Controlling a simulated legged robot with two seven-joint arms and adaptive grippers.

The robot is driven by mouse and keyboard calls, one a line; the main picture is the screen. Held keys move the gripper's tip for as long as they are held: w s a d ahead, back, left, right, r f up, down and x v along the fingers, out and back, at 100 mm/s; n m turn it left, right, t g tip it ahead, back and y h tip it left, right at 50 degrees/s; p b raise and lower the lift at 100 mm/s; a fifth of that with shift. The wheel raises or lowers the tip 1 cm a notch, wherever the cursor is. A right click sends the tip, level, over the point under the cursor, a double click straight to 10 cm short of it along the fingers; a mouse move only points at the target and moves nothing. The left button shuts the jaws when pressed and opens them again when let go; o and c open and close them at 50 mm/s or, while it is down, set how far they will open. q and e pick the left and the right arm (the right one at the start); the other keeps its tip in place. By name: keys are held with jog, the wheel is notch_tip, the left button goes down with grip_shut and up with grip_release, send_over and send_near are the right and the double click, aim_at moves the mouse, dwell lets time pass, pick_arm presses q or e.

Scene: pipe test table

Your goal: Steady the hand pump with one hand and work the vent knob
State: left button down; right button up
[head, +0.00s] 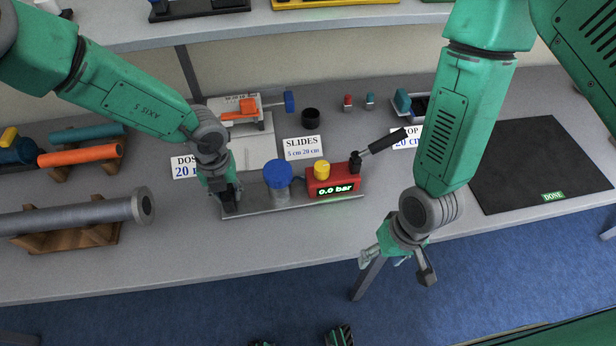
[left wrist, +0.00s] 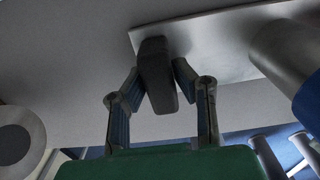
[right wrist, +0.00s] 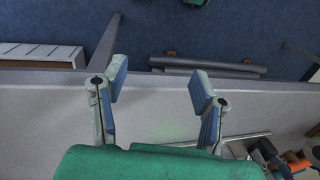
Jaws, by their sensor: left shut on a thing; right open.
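A steel cylinder with a large blue cap (head: 278,173) stands left of the red body. My left gripper (head: 230,203) is shut on a dark upright grip (left wrist: 157,75) at the plate's left end. My right gripper (head: 396,266) is open and empty, in front of the table edge; its spread fingers show in the right wrist view (right wrist: 160,85).
A large steel pipe (head: 75,216) lies on wooden cradles at the left, with an orange pipe (head: 80,156) behind. A black mat (head: 535,165) with a DONE label is at the right. A SLIDES card (head: 303,147) and small caps stand behind the pump.

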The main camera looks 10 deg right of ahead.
jog(key=s+d+r+h, duration=0.1)
jog(key=s+d+r, duration=0.1)
jog(key=s+d, duration=0.4)
jog(key=shift+d+r+n+t+h, duration=0.2)
jog(key=shift+d+n+t+h, duration=0.1)
jog(key=shift+n+t+h, duration=0.1)
dwell(0.4)
pick_arm(q)
jog(key=c, duration=1.2)
grip_release()
jog(key=shift+r, duration=0.1)
